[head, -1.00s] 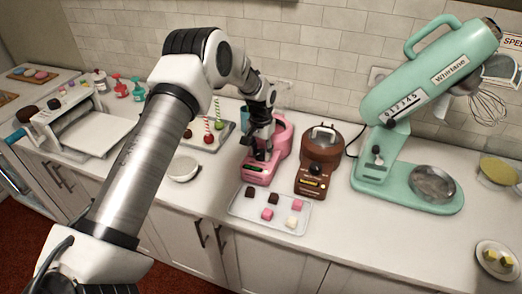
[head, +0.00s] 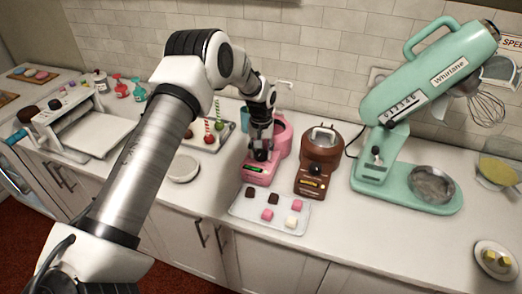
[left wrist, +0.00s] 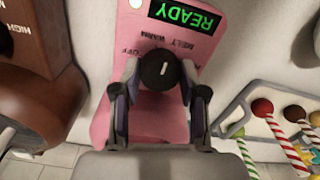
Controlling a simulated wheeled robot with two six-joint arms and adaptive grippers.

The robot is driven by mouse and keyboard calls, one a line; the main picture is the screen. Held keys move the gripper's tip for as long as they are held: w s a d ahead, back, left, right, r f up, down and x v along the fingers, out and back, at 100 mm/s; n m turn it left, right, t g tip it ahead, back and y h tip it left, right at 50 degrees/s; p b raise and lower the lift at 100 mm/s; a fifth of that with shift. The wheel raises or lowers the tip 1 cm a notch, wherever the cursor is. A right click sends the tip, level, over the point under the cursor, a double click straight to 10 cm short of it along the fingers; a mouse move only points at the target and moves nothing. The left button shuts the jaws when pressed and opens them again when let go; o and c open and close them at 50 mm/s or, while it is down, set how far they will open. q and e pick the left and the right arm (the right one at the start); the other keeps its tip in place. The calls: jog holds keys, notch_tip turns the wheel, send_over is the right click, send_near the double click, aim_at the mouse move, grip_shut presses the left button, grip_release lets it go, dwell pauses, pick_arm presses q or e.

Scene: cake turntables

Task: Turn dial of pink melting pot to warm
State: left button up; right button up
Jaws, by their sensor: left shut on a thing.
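The pink melting pot (head: 282,140) stands on the counter, with my left gripper (head: 261,155) at its front panel. In the left wrist view its panel (left wrist: 204,42) appears upside down, with a lit green READY display (left wrist: 184,13) and the printed words OFF, MELT and WARM. The black dial (left wrist: 158,69) has a short white mark, which looks nearly vertical in that view. My left gripper (left wrist: 157,80) is shut on the dial, one finger on each side. The gripper covers the dial in the head view. My right gripper is not in view.
A brown melting pot (head: 318,160) stands close to the right. A tray of sweets (head: 250,213) lies in front, and a tray with cake pops (head: 222,139) lies to the left. A mint stand mixer (head: 415,100) is further right. Bare counter lies in front of the mixer.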

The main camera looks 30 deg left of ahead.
aim_at(261, 152)
pick_arm(q)
jog(key=n, duration=0.5)
jog(key=shift+p, duration=0.4)
jog(key=shift+n, duration=0.3)
jog(key=o, duration=0.9)
jog(key=shift+o, duration=1.3)
jog(key=shift+w+f, duration=0.1)
notch_tip(261, 152, up, 12)
